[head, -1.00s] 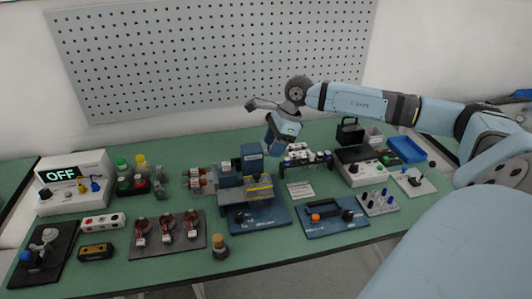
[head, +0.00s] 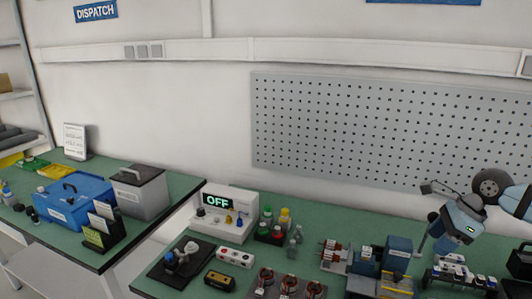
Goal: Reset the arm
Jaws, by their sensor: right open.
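My right gripper (head: 452,222) is at the right side of the head view, raised above the green bench (head: 330,228). It is open and appears empty. Its arm runs out of the picture at the right edge. Below and left of it stands a blue fixture machine (head: 397,256) with a yellow-marked part. A rack with small white-topped parts (head: 457,272) is below the gripper, apart from it. My left gripper is not in the picture.
A white tester reading OFF (head: 225,213) stands at the bench's left end. Several bottles (head: 278,228) and copper-wound stators (head: 288,283) are beside it. A pegboard (head: 390,130) is behind.

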